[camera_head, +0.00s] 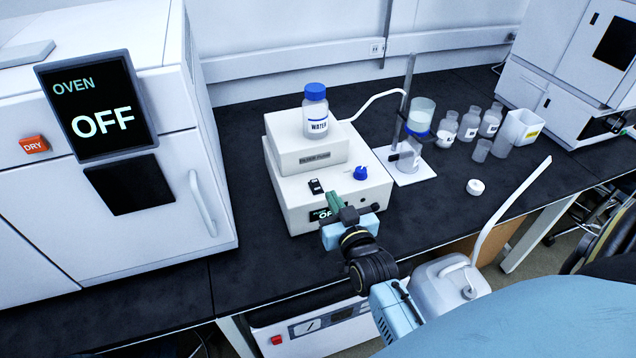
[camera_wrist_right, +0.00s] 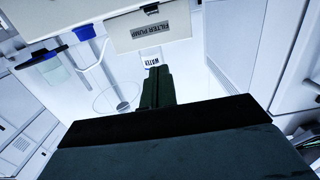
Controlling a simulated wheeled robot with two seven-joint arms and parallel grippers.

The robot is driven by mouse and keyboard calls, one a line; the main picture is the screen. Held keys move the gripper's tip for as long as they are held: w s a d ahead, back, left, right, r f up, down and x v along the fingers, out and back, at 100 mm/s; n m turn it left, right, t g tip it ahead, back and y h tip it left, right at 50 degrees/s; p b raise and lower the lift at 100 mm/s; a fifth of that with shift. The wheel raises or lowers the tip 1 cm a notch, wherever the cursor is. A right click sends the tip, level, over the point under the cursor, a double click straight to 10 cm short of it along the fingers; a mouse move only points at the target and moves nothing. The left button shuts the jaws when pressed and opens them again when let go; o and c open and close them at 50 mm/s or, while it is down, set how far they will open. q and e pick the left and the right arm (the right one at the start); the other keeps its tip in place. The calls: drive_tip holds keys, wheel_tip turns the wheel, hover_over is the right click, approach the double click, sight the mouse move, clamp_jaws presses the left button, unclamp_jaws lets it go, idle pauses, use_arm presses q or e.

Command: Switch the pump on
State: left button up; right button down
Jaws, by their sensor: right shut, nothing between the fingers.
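The filter pump (camera_head: 345,198) is a white two-tier box on the black bench. It has a small black rocker switch (camera_head: 315,186) and a blue knob (camera_head: 361,173) on its lower tier. A dark display (camera_head: 319,214) on its front reads what looks like OFF, partly covered by my gripper. My right gripper (camera_head: 335,202) is shut and empty, close to the pump's front edge, right of and below the switch. In the right wrist view the shut fingers (camera_wrist_right: 156,86) point towards the pump's label plate (camera_wrist_right: 152,31). My left gripper is not in view.
A blue-capped water bottle (camera_head: 315,112) stands on the pump. A filter stand (camera_head: 409,165) with a flask is to its right, with several bottles (camera_head: 470,125) beyond. An oven (camera_head: 102,105) reading OFF stands left. Bare bench lies between oven and pump.

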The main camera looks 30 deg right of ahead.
hover_over(318, 189)
drive_tip(key=shift+s+f+b, duration=0.25)
drive_tip(key=shift+s+b, duration=0.05)
drive_tip(key=shift+s, duration=0.1)
drive_tip(key=shift+w+f+b, duration=0.15)
drive_tip(key=shift+f, duration=0.5)
drive_tip(key=shift+w+f+b, duration=0.15)
drive_tip(key=shift+f, duration=0.45)
drive_tip(key=shift+w+f, duration=0.1)
drive_tip(key=shift+f, duration=0.65)
